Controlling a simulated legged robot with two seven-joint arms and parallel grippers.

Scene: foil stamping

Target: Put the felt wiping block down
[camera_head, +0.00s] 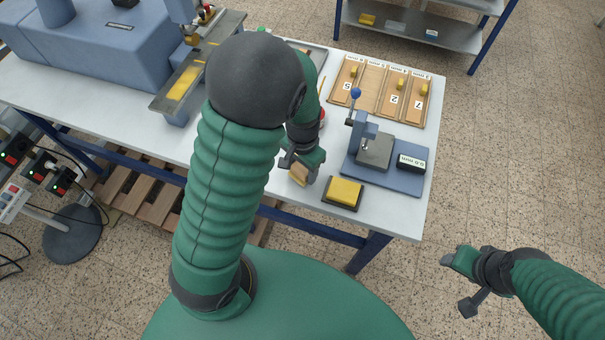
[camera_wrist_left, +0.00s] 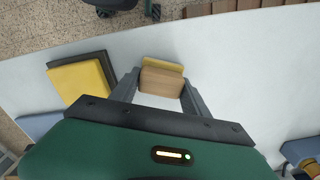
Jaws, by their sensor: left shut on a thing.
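The felt wiping block (camera_head: 299,174) is a small tan block with a yellow layer along one side. My left gripper (camera_head: 297,166) is shut on it near the table's front edge. In the left wrist view the block (camera_wrist_left: 162,82) sits between the two fingers (camera_wrist_left: 160,92), over the white table top. I cannot tell whether it touches the table. My right gripper (camera_head: 458,283) hangs off the table at the lower right, with no object visible in it; its jaw opening is unclear.
A yellow pad on a dark base (camera_head: 345,193) lies just right of the block. Beyond it stands a blue fixture (camera_head: 398,178) with a lever and a digital gauge (camera_head: 411,163). A wooden sorting tray (camera_head: 376,113) lies behind. A blue-grey machine (camera_head: 120,50) fills the left back.

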